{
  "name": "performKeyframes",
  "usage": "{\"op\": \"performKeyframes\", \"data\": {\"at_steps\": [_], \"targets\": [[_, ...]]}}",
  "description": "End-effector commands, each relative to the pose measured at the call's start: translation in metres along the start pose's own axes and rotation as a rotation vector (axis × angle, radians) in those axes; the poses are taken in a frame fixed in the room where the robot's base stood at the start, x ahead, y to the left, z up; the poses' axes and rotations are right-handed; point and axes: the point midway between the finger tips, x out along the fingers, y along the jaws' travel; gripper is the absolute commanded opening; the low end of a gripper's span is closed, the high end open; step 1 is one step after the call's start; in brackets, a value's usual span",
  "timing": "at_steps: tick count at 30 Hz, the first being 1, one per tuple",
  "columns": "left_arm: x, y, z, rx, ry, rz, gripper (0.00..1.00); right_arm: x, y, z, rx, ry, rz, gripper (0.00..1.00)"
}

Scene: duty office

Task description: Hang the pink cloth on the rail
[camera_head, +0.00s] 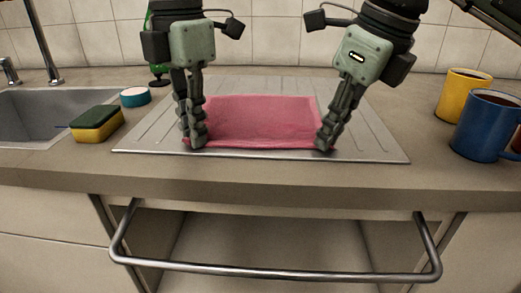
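The pink cloth (262,120) lies spread on the ridged metal drainboard (376,138) in the head view. The steel rail (275,272) runs along the cabinet front below the counter edge, and it is bare. My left gripper (194,146) points down at the cloth's near left corner. My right gripper (325,147) points down, tilted, at the near right corner. The fingers of each look close together, and their tips hide both corners. Whether they pinch the cloth cannot be made out.
A yellow mug (461,93) and a blue mug (486,126) stand at the right. A green bottle (157,72) stands behind my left gripper. The front counter strip is clear.

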Motion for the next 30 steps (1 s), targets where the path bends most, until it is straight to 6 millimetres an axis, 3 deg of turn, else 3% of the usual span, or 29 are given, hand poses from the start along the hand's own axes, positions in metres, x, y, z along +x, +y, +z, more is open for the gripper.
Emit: {"op": "performKeyframes", "data": {"at_steps": [21, 30], "targets": [[0.002, 0.001, -0.001, -0.001, 0.005, 0.0, 0.0, 0.001, -0.001, -0.001, 0.001, 0.002, -0.001, 0.0], [-0.017, 0.001, -0.001, -0.001, 0.004, 0.0, 0.0, -0.017, -0.001, 0.005, 0.001, 0.002, -0.001, 0.0]]}}
